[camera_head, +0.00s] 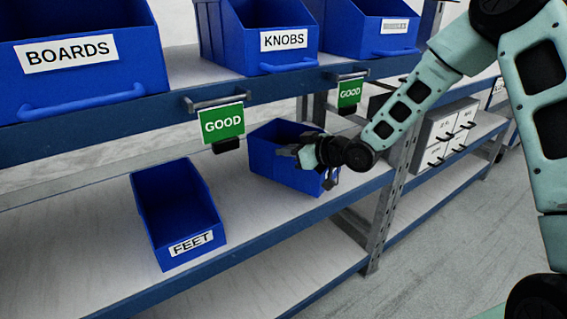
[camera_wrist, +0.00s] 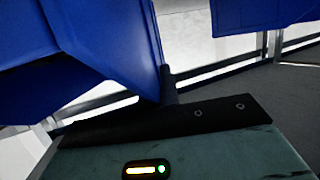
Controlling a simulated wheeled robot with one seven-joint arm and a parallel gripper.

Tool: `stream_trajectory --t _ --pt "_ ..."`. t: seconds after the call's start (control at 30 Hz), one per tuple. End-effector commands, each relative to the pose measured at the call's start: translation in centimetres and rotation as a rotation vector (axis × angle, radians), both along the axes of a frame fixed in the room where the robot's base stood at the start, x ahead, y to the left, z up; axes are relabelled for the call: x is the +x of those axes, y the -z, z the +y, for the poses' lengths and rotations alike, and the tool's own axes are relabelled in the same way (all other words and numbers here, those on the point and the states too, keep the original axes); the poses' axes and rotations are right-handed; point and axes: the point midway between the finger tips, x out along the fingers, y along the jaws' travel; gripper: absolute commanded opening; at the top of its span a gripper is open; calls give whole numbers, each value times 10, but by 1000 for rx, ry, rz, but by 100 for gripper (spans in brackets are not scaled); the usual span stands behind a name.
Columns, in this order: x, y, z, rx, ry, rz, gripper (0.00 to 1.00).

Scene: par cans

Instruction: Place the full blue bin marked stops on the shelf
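A blue bin (camera_head: 276,152) sits at the right end of the middle shelf (camera_head: 110,225), its near corner by the shelf's front edge. Its front is mostly covered by my gripper, so its label cannot be read. I see no contents in the part of its inside that shows. My gripper (camera_head: 312,160) is at the bin's front rim, very close to or touching it. In the wrist view a dark finger (camera_wrist: 168,86) stands right beside the wall of the blue bin (camera_wrist: 105,40). The other finger is hidden there, so its hold on the bin is unclear.
A blue FEET bin (camera_head: 178,210) stands left on the same shelf. Above are the BOARDS bin (camera_head: 80,75), KNOBS bin (camera_head: 262,50) and another blue bin (camera_head: 372,38). Green GOOD signs (camera_head: 222,124) hang from the upper shelf edge. A metal post (camera_head: 390,205) stands right.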

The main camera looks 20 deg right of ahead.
Motion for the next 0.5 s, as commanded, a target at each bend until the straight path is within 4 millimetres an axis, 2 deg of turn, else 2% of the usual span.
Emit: stream_trajectory --t 0.17,0.4,0.5 --pt "8 -1 7 1 -2 -5 0" --pt "8 27 7 2 0 -2 0" --pt "8 34 7 1 -1 -6 0"
